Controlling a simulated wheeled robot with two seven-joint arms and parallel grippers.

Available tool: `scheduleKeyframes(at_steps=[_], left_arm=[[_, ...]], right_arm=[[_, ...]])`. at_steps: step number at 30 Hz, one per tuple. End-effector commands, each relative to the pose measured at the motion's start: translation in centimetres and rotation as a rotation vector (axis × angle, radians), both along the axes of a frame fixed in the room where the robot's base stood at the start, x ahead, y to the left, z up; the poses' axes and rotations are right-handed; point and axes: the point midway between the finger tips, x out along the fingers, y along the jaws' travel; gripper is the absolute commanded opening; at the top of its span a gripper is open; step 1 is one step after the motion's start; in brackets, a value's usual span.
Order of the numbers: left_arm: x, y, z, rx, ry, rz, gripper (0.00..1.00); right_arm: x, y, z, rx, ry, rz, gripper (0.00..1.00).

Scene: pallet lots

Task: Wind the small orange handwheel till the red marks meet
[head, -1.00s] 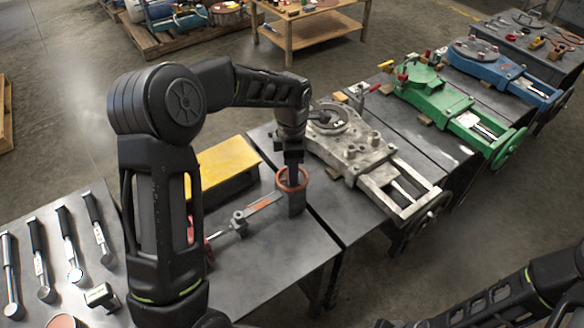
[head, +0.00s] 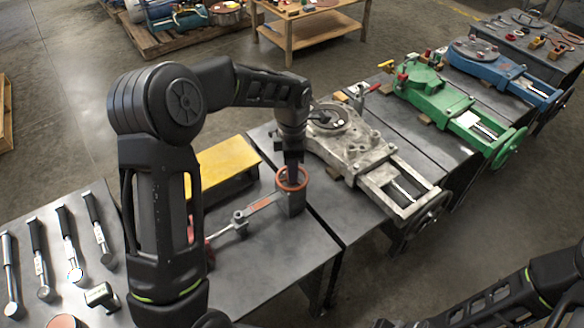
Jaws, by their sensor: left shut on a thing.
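The small orange handwheel (head: 281,186) is a ring on a grey block (head: 292,204) near the right edge of the nearest grey table. My left gripper (head: 292,178) points down at it from above and is shut on it. The fingers and dark wrist hide part of the ring and its middle. An orange-and-grey bar (head: 262,204) runs from the block down-left to a small grey fitting (head: 239,219). The red marks are too small or hidden to make out. My right arm shows at the bottom right, but its gripper is outside the picture.
A yellow-topped stand (head: 226,162) is behind the bar. Several hand tools (head: 68,246) lie at the left. A grey machine vice (head: 352,145) stands close right of the handwheel, with green (head: 436,98) and blue (head: 500,68) ones beyond.

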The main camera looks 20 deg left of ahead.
Motion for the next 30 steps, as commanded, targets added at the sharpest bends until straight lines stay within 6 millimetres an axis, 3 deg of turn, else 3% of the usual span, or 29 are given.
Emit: scheduleKeyframes(at_steps=[14,30], left_arm=[[0.04,0.01,0.02,0.001,-0.002,-0.088,0.00],[0.06,-0.02,0.05,0.001,-0.002,-0.516,0.00]], right_arm=[[0.00,0.00,-0.22,0.000,0.000,0.000,0.36],[-0.01,0.00,-0.76,0.000,0.000,0.000,0.36]])
